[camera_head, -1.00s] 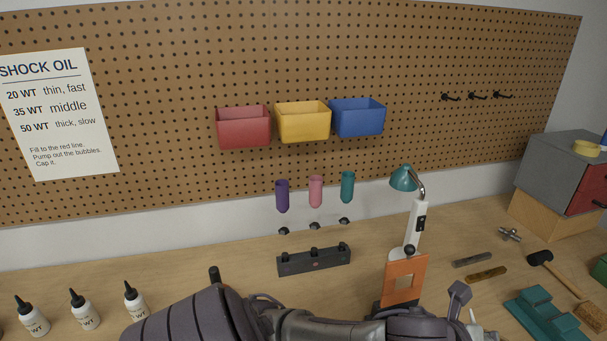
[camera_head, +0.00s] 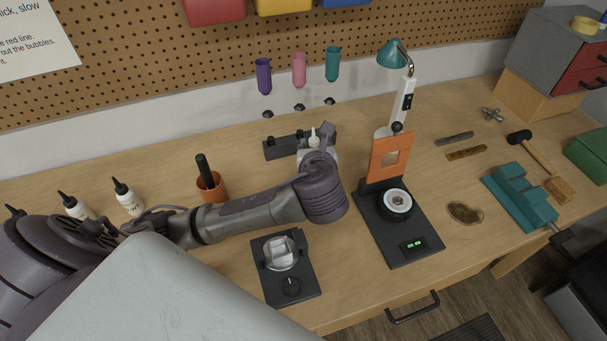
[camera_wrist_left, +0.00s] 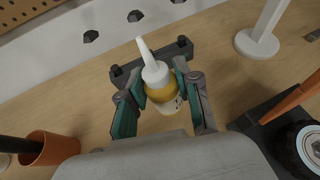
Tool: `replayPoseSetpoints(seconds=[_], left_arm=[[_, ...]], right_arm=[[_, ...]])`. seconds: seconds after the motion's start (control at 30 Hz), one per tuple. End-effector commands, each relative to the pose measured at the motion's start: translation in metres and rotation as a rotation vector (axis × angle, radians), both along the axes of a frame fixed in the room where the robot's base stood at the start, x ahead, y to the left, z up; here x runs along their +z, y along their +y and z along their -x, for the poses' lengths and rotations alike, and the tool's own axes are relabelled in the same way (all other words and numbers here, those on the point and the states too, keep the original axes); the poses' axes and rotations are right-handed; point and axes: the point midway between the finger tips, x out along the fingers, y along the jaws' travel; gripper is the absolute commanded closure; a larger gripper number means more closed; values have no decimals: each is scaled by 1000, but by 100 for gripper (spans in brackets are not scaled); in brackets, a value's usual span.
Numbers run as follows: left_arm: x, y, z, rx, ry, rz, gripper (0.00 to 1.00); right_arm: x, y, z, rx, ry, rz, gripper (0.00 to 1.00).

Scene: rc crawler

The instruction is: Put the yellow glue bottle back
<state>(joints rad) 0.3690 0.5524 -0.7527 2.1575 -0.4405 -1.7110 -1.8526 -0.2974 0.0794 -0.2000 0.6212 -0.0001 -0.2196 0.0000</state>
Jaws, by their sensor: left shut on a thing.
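The yellow glue bottle (camera_wrist_left: 160,86) has a white cap and a long white nozzle. It is held between the teal fingers of my left gripper (camera_wrist_left: 161,98), which is shut on it. In the head view my left gripper (camera_head: 320,153) is mostly hidden behind my wrist, and the bottle's white nozzle (camera_head: 313,139) shows above it. The bottle is in front of a black rack (camera_head: 281,148) near the wall. The rack also shows just behind it in the left wrist view (camera_wrist_left: 183,49). Whether the bottle touches the table I cannot tell. My right gripper is not in view.
An orange cup (camera_head: 212,188) with a black-handled tool and white bottles (camera_head: 128,200) stand left. A black scale-like device (camera_head: 290,284) sits in front of my arm. A lamp stand with orange plate (camera_head: 388,158) and a teal vise (camera_head: 522,199) are right.

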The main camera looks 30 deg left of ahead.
Motion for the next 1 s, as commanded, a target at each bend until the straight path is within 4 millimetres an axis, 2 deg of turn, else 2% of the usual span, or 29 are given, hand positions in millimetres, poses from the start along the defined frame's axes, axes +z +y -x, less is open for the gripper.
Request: replayPoseSetpoints(seconds=[0.07,0.17,0.33,0.57,0.77,1.0], left_arm=[[-4,4,-4,19,4,-66,100],[-20,6,-4,29,8,-99,100],[-50,6,-4,27,6,-97,100],[-69,6,-4,26,4,-94,100],[-97,6,-4,26,5,-93,100],[-99,5,-4,25,2,-90,100]], right_arm=[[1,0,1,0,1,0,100],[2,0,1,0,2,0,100],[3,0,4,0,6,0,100],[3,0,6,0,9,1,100],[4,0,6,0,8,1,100],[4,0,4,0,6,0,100]])
